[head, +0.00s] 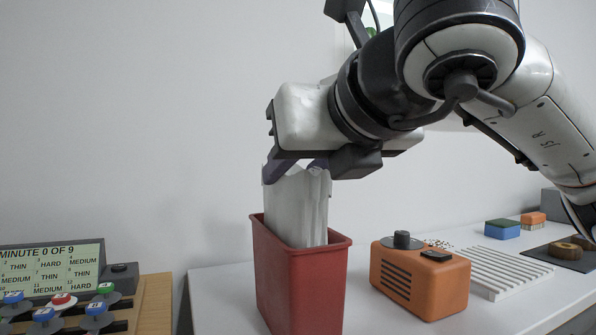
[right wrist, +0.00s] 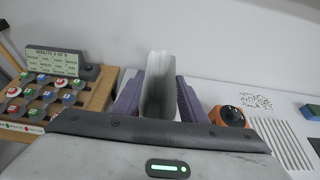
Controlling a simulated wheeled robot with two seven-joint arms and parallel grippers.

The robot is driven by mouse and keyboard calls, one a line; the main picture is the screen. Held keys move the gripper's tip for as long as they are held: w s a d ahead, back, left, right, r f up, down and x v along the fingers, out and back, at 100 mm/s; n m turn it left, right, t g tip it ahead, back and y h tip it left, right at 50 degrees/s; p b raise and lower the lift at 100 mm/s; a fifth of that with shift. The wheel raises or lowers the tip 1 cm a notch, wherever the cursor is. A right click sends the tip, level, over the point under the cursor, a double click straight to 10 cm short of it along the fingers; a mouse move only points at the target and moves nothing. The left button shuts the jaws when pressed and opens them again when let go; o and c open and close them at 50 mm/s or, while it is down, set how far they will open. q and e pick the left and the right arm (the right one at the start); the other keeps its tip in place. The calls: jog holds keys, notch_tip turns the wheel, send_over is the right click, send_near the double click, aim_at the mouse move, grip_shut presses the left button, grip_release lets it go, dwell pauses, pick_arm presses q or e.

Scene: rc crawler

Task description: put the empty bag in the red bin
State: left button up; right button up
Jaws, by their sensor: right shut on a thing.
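The empty bag (head: 297,207) is pale, whitish and upright, with its top between the fingers of my right gripper (head: 295,168). Its lower part is down inside the mouth of the red bin (head: 300,290), hidden by the bin's front wall. The red bin stands on the white table. In the right wrist view the bag (right wrist: 158,88) shows between the two purple fingers of my right gripper (right wrist: 158,100), which is shut on it. I cannot see whether the bag touches the bin's floor. My left gripper is not in view.
An orange box with a black knob (head: 420,280) stands close right of the bin. Behind it are a white slatted rack (head: 495,272), a blue block (head: 502,229) and an orange block (head: 533,218). At left, a wooden board (head: 153,305) holds several coloured discs beside a text display (head: 48,268).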

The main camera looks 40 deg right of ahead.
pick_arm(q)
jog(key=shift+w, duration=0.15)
pick_arm(e)
jog(key=shift+f, duration=0.1)
jog(key=o, duration=1.3)
pick_arm(q)
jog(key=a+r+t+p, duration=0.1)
jog(key=p, duration=0.2)
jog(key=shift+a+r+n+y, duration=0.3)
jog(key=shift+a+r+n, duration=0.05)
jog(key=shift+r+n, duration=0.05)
pick_arm(e)
jog(key=r+v, duration=0.1)
jog(key=v, duration=1.1)
